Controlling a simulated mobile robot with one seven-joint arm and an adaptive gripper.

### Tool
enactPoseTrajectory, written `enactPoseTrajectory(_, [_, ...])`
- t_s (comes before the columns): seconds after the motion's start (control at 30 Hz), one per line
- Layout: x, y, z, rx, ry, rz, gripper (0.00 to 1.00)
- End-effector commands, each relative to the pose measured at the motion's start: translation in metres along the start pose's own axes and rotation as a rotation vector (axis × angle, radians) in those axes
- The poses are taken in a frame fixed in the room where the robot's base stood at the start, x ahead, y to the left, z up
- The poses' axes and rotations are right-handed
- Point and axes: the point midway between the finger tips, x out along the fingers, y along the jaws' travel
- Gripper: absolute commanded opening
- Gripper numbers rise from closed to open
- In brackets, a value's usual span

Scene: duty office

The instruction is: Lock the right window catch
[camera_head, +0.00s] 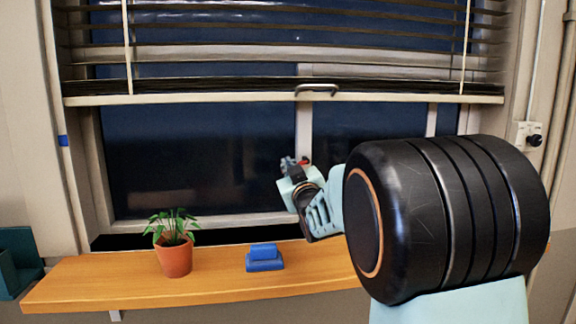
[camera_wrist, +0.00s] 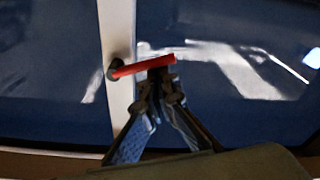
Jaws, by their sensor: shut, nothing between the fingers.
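A red window catch handle (camera_wrist: 145,66) shows in the wrist view. Its dark pivot sits on a pale upright window bar at the left, and the handle points right, nearly level and slightly up. My gripper (camera_wrist: 160,80) is shut and empty. Its fingertips are just below the handle's free right end, very close to it; I cannot tell if they touch. My arm hides much of the right side of the window.
A wooden sill shelf (camera_head: 110,280) holds a potted plant (camera_head: 174,255) and a blue block-like object (camera_head: 264,258). A partly raised blind with a bottom rail (camera_head: 200,99) and pull handle (camera_head: 317,89) hangs above. A knob box (camera_head: 528,136) is on the right wall.

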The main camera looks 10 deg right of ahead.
Motion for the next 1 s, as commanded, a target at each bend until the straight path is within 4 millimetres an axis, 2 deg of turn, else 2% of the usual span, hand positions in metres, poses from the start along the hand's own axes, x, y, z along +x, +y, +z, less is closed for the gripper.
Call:
enactPoseTrajectory(0.63, [-0.001, -0.003, 0.01, -0.126, 0.0, -0.018, 0.0])
enactPoseTrajectory(1.0, [-0.004, -0.006, 0.027, -0.4, 0.001, -0.054, 0.0])
